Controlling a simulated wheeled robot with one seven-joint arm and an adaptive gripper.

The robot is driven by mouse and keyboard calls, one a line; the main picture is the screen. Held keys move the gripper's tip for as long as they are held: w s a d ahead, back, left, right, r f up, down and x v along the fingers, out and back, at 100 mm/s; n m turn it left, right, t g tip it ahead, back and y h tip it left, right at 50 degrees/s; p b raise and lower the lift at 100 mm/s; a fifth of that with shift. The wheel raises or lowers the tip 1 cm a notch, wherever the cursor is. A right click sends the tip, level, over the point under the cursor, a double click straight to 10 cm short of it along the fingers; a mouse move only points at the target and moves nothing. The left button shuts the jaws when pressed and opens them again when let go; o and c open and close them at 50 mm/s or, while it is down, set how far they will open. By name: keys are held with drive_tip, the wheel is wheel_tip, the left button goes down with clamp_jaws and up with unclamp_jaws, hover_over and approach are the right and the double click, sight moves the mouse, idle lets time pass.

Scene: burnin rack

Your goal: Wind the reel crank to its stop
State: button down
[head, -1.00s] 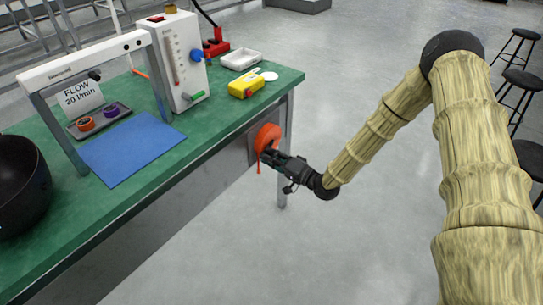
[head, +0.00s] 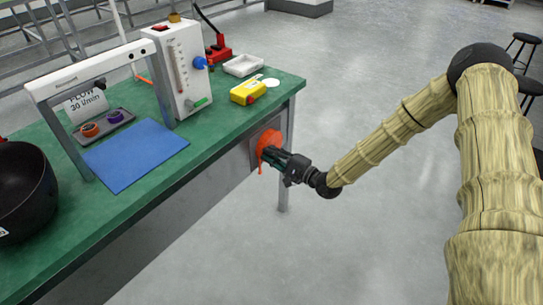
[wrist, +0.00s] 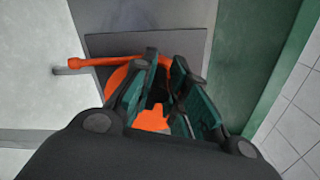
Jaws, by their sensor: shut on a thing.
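In the wrist view the dark green fingers (wrist: 158,88) stand on either side of an orange part (wrist: 152,120); the exact contact is partly hidden by the fingers. The orange reel disc (wrist: 116,80) shows behind them, and an orange bar (wrist: 95,61) runs out to the left. In the head view a short orange piece hangs below the reel.
On the green bench (head: 215,130) stand a flow meter box (head: 183,75), a yellow device (head: 247,92), a white tray (head: 243,65), a blue mat (head: 135,153), a grey frame and a black pot (head: 22,190). Stools stand at the right. The floor beside the bench is clear.

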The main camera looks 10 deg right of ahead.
drive_tip(key=shift+d+f, duration=0.1)
drive_tip(key=shift+d, duration=0.05)
drive_tip(key=c, duration=1.4)
unclamp_jaws()
drive_tip(key=v, duration=1.2)
